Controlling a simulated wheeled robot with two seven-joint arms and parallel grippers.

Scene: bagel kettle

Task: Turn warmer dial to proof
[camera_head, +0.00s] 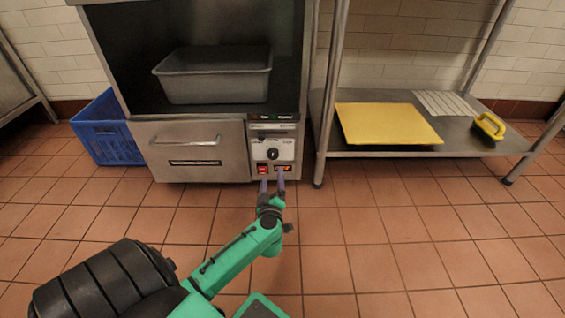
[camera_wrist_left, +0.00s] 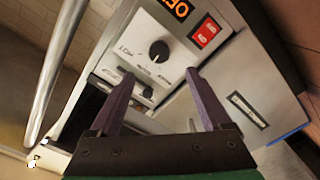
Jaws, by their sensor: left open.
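The warmer (camera_head: 215,150) is a dark cabinet with a steel front. Its control panel (camera_head: 275,148) carries a black round dial (camera_head: 272,153), a red lit switch and an orange display below. In the left wrist view the dial (camera_wrist_left: 159,51) sits on a pale plate with small lettering, too blurred to read for its setting. My left gripper (camera_head: 272,180) is open and empty, its two purple fingers pointing at the panel, just below the dial in the head view. In the left wrist view the fingers (camera_wrist_left: 158,80) are spread either side of the dial, apparently short of it. My right gripper is not seen.
A grey tub (camera_head: 213,82) sits inside the warmer above a drawer (camera_head: 188,146). A blue crate (camera_head: 103,135) stands at left. At right, a steel shelf (camera_head: 370,153) holds a yellow board (camera_head: 385,123) and a yellow-handled brush (camera_head: 488,126). The tiled floor in front is clear.

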